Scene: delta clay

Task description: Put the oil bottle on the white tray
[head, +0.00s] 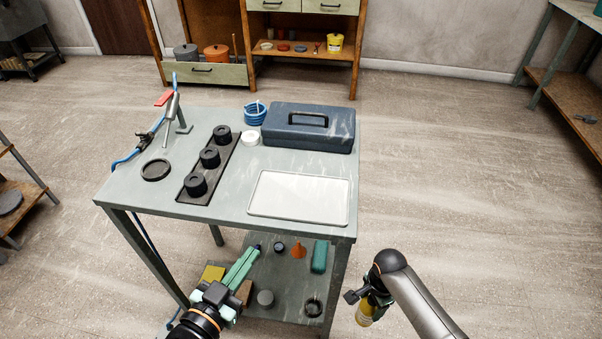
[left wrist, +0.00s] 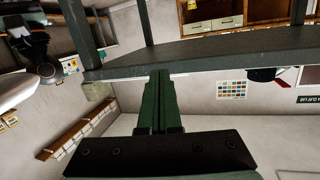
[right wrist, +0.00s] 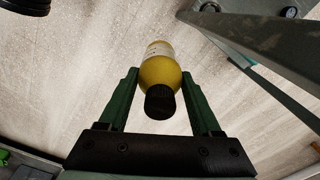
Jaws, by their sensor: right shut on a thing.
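The oil bottle (head: 365,316) is yellow with a black cap. In the right wrist view it (right wrist: 160,70) sits between the two green fingers, its cap toward the camera. My right gripper (head: 368,302) is shut on it, right of the table and below the level of its top. The white tray (head: 299,197) lies empty at the front right of the tabletop. My left gripper (head: 248,258) is in front of the table below its top. Its fingers (left wrist: 160,95) are together with nothing seen between them.
The grey table (head: 215,222) also bears a blue toolbox (head: 308,128) behind the tray, a black strip with round black pieces (head: 209,158) and a white roll (head: 251,138). A lower shelf (head: 290,285) holds several small things. Floor to the right is clear.

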